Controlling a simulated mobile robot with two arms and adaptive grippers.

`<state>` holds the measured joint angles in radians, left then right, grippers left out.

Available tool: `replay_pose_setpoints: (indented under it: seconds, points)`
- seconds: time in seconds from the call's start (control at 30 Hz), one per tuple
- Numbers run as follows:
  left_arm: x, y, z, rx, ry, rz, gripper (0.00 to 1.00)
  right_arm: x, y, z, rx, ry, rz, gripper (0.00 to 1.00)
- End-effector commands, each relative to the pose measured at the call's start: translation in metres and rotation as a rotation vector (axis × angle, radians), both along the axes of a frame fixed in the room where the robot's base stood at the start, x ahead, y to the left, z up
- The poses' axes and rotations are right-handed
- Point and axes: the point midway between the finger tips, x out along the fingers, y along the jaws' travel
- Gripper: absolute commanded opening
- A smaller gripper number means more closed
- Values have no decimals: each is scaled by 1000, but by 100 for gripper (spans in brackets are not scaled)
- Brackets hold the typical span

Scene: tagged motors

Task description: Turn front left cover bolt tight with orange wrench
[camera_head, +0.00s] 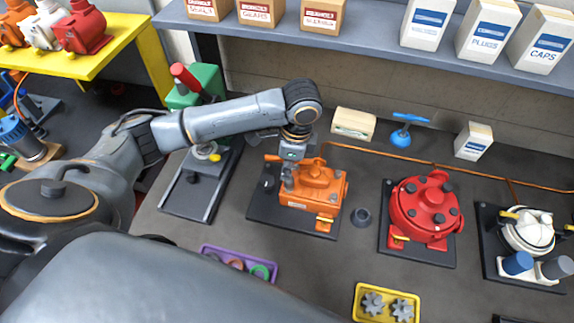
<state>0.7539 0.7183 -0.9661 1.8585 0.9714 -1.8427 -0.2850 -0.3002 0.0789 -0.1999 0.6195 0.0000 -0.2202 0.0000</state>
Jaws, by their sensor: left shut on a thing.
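An orange motor (322,190) sits on a dark base plate in the middle of the bench, with grey bolts on its cover. My left gripper (288,166) is over the left part of this motor and points down. It is shut on what looks like the orange wrench (272,158), of which a short orange end shows left of the fingers. The rest of the wrench blends with the orange motor. The front left cover bolt (288,184) appears just below the fingers; I cannot tell whether the wrench is seated on it. My right gripper is not in view.
A red motor (426,205) and a white motor (530,232) stand to the right. A small dark cup (361,216) sits between the orange and red ones. A purple tray (238,262) and a yellow gear tray (387,302) are in front. A green press (203,88) stands left.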

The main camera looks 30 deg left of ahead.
Motion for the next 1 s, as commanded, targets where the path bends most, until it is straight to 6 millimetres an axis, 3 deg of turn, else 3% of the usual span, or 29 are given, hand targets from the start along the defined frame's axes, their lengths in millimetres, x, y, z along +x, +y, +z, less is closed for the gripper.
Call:
replay_pose_setpoints:
  seconds: [0.33, 0.77, 1.0]
  points:
    - [0, 0, -16, 1, 0, 0, 0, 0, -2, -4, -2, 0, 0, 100]
    - [0, 0, -16, 0, -1, -16, 0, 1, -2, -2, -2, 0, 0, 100]
    - [1, 1, -20, 2, 0, -277, 0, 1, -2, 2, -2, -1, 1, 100]
